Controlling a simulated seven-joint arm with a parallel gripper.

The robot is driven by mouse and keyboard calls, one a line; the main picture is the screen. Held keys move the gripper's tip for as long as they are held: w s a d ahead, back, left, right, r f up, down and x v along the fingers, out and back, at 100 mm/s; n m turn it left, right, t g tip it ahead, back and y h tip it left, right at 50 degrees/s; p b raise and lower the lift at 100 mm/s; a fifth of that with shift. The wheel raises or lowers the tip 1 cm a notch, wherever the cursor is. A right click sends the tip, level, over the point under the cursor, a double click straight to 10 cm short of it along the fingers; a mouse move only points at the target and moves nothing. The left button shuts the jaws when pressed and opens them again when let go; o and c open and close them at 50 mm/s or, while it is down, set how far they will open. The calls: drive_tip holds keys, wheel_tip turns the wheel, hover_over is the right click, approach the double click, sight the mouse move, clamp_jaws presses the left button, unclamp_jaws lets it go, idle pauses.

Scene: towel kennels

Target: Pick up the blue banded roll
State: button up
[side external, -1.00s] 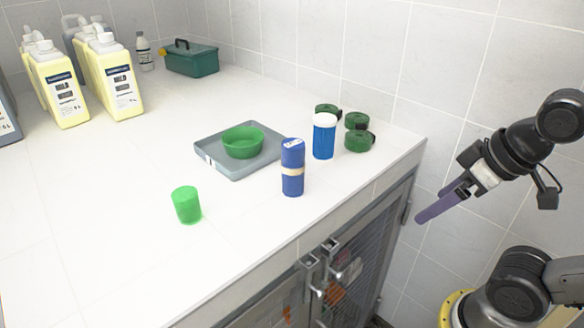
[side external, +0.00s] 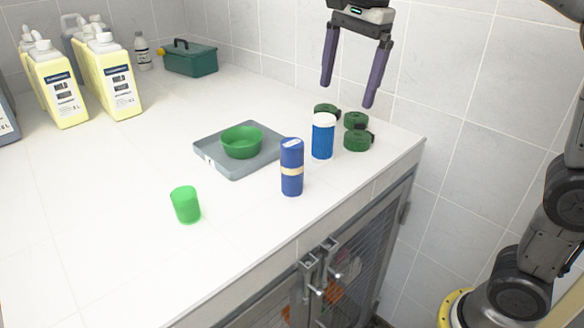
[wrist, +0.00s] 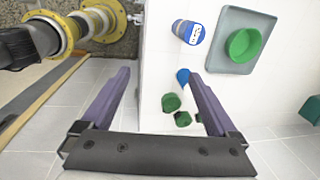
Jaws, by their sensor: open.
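The blue banded roll (side external: 291,183) stands upright on the white counter, with a beige band around its middle. It also shows in the wrist view (wrist: 187,32), toward the top. My gripper (side external: 347,97) is open and empty, with two purple fingers pointing down. In the side view it hangs above and behind the roll, over the back right of the counter. In the wrist view (wrist: 157,75) the roll lies beyond the fingertips, up and to the right, not between them.
A blue container with a white lid (side external: 323,142) stands right of the roll, with several dark green rolls (side external: 357,140) beside it. A grey tray (side external: 209,157) holds a green bowl (side external: 242,143). A green cup (side external: 186,205) stands at front left. Yellow jugs (side external: 118,85) stand at back left.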

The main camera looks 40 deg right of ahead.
approach(294, 143)
drive_tip(key=shift+w+f+g, duration=0.55)
drive_tip(key=shift+g, duration=0.15)
wheel_tip(294, 143, down, 9)
drive_tip(key=shift+w+a+r, duration=0.1)
drive_tip(key=shift+a+r, duration=0.05)
drive_tip(key=shift+w+a+f, duration=0.1)
drive_tip(key=shift+w+f, duration=0.05)
drive_tip(key=shift+f, duration=2.9)
drive_tip(key=shift+r, duration=0.1)
clamp_jaws()
